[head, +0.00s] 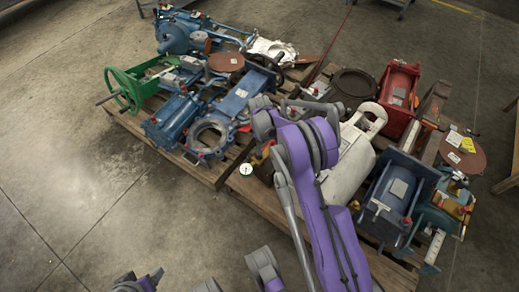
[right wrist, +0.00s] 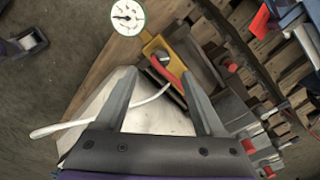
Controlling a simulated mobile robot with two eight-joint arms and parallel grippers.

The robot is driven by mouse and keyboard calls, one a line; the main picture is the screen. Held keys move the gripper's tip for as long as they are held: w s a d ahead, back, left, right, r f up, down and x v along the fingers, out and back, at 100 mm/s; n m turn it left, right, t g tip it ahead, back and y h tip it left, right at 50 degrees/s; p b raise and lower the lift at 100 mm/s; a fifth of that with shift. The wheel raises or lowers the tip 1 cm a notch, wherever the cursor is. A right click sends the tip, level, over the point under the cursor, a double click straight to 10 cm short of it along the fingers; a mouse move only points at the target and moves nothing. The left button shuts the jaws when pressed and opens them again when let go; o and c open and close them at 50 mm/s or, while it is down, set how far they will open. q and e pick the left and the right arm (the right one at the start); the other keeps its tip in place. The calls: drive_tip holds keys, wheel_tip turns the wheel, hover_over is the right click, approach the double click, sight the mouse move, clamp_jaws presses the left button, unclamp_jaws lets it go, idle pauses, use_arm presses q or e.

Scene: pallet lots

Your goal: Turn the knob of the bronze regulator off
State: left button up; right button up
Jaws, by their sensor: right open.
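In the right wrist view a yellow-bronze regulator body (right wrist: 158,50) lies just beyond my fingertips, with a round white-faced gauge (right wrist: 128,16) at its upper left. A dark rounded part, perhaps the knob, and a red part (right wrist: 176,76) sit on it. My right gripper (right wrist: 158,88) is open, its fingers apart and nothing clamped between them. In the head view the gauge (head: 328,172) shows left of my purple right arm, which hides most of the regulator and the right gripper. My left gripper (head: 140,282) seems to show partly at the bottom edge; its jaws are unclear.
Two wooden pallets hold crowded parts: a green handwheel valve (head: 124,90), blue castings (head: 172,118), a white cylinder (head: 350,160) and a red housing (head: 398,88). A white curved hose or rod (right wrist: 85,123) crosses below the regulator. The concrete floor at left is clear.

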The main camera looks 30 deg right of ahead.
use_arm(q)
drive_tip(key=shift+s+r+p, duration=0.1)
drive_tip(key=shift+r+p, duration=0.25)
drive_tip(key=shift+r, duration=0.1)
use_arm(e)
drive_tip(key=shift+r, duration=2)
drive_tip(key=s+a+r+n+t, duration=0.1)
drive_tip(key=s+a+r+n, duration=0.45)
drive_tip(key=r, duration=0.25)
drive_tip(key=s+a+r+n+t, duration=0.1)
drive_tip(key=s+a+r+n, duration=0.3)
drive_tip(key=s+r+n, duration=0.3)
drive_tip(key=s+a+r+n+t, duration=0.1)
drive_tip(key=s+a+n, duration=0.2)
drive_tip(key=s+n, duration=0.45)
drive_tip(key=s+a+r+n+t, duration=0.15)
drive_tip(key=s+n, duration=0.25)
drive_tip(key=s, duration=0.7)
use_arm(q)
wheel_tip(320, 180, up, 26)
drive_tip(key=w+t+p, duration=0.1)
drive_tip(key=p, duration=2.2)
drive_tip(key=shift+r, duration=0.25)
use_arm(e)
wheel_tip(320, 180, up, 27)
drive_tip(key=shift+w+a+f+t, duration=0.2)
drive_tip(key=shift+w+a+t, duration=0.15)
drive_tip(key=shift+a+t, duration=0.1)
